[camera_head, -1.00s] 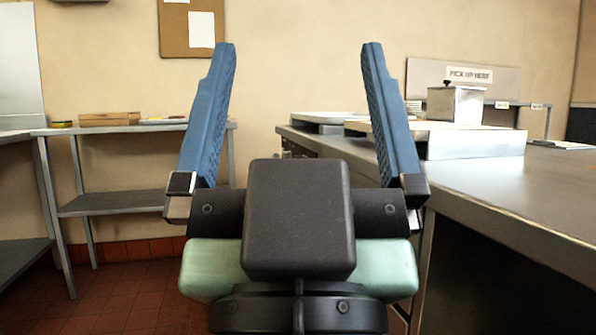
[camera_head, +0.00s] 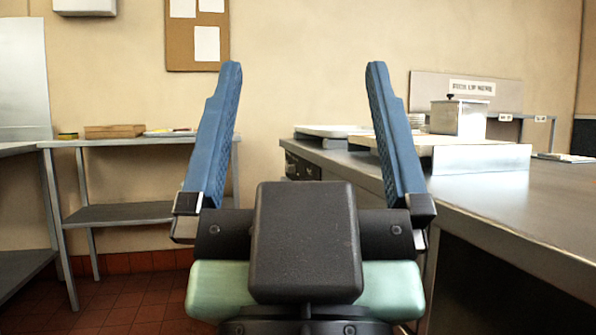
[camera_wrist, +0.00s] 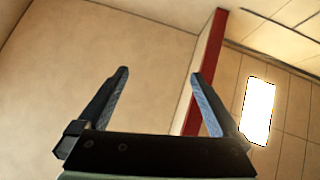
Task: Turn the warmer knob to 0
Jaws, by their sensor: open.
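My gripper (camera_head: 303,75) is open and empty, with its two blue fingers pointing up in the head view. In the wrist view, my gripper (camera_wrist: 160,75) is also spread with nothing between the fingers, against a bare wall and ceiling. A dark control panel (camera_head: 302,167) shows on the end of the steel counter, beyond and left of my right-hand finger. It is small and far off, and I cannot make out a knob or its setting. My gripper is well apart from it.
The steel counter (camera_head: 520,210) runs along the right, carrying a lidded metal container (camera_head: 459,118) and flat trays (camera_head: 330,130). A steel shelf table (camera_head: 115,214) stands at the left back. Tiled floor (camera_head: 130,300) is open at lower left.

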